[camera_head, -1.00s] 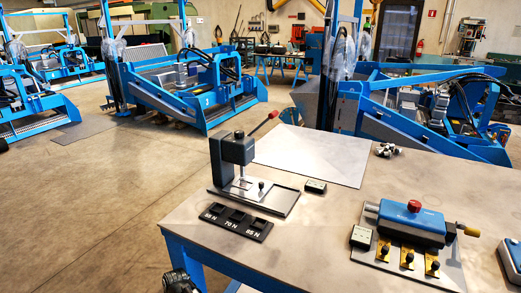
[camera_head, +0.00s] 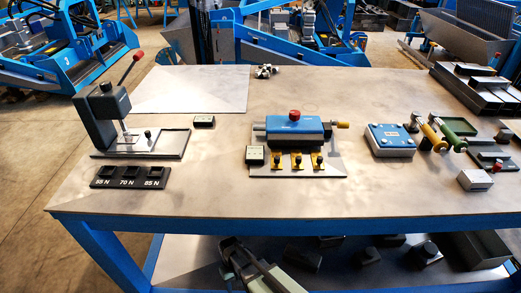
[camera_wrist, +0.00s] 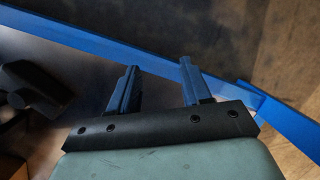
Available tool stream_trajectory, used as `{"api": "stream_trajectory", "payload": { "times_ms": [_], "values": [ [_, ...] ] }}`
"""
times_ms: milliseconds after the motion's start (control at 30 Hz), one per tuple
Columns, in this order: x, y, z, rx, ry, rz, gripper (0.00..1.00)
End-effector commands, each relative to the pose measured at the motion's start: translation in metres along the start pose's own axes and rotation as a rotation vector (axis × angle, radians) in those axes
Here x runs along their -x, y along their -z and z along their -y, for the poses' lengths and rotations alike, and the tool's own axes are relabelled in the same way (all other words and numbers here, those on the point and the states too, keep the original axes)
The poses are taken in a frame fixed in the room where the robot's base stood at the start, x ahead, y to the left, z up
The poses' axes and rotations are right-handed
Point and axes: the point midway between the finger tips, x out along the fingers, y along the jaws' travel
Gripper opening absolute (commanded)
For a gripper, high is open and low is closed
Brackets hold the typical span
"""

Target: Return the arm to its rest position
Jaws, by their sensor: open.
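My gripper (camera_wrist: 158,66) shows in the wrist view with its two dark fingers apart and nothing between them. A blue table-frame bar (camera_wrist: 150,60) runs slantwise behind the fingers, with a blurred floor beyond. In the head view, a grey-green and black shape at the bottom, in front of the table's lower part, looks like the end of my arm; its fingers are not clear there. The workbench (camera_head: 300,205) has a grey top and blue frame, and the gripper is not touching anything on it.
On the bench stand a lever press (camera_head: 105,115), a labelled black three-slot rack (camera_head: 130,177), a blue clamp device (camera_head: 292,125), a blue box (camera_head: 390,140) and yellow and green handled tools. Dark items lie on the lower shelf. The bench top's front strip is clear.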

Motion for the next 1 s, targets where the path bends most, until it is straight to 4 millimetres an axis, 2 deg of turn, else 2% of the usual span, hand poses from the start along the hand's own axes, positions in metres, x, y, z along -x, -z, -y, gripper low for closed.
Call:
{"api": "stream_trajectory", "payload": {
  "times_ms": [33,200,500,800,1000],
  "values": [
    [-0.007,-0.018,-0.018,-0.036,0.004,0.017,0.48],
    [-0.029,-0.064,-0.065,-0.136,0.017,0.069,0.48],
    [-0.061,-0.155,-0.120,-0.306,0.055,0.162,0.48],
    [-0.085,-0.244,-0.142,-0.457,0.108,0.252,0.48],
    [-0.093,-0.278,-0.143,-0.512,0.132,0.288,0.48]
  ]
}}
